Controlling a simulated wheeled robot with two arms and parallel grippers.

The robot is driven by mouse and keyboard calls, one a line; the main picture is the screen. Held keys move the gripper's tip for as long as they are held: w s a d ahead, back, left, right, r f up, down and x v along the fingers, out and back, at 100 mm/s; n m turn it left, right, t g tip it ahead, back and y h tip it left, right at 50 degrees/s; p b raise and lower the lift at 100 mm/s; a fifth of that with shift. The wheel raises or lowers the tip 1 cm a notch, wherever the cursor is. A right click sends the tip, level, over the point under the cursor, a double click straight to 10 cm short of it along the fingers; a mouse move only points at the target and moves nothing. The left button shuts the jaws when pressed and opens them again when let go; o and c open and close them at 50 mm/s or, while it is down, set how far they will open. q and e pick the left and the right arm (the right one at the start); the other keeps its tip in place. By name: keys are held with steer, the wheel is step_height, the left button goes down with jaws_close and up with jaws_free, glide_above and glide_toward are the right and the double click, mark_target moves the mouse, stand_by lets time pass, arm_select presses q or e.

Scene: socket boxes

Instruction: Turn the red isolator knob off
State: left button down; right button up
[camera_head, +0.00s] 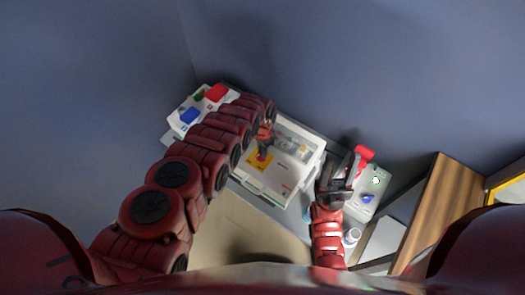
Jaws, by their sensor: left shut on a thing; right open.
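The red isolator knob (261,157) sits on a yellow plate (254,166) on the front of a white box (272,186) in the middle of the head view. My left gripper (264,148) reaches over the box from above and is shut on the red knob. The gripper and arm cover part of the knob, so its exact angle is hard to tell. My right gripper (345,172) is open, to the right of the white box, close to a red part (364,153) on a grey box. I cannot tell whether it touches that part.
A white box with a red socket (216,92) and a blue socket (190,115) stands at the left, partly behind my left arm. A grey box (378,182) with a blue part (368,198) is at the right. A wooden panel (440,205) stands further right.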

arm_select(q)
steer(key=n, duration=0.6)
steer(key=shift+w+a, duration=0.1)
steer(key=n, duration=0.6)
steer(key=shift+a+n, duration=0.15)
steer(key=shift+n, duration=0.15)
stand_by(0.3)
steer(key=c, duration=0.9)
jaws_free()
steer(key=shift+o, duration=0.2)
steer(key=shift+r, duration=0.1)
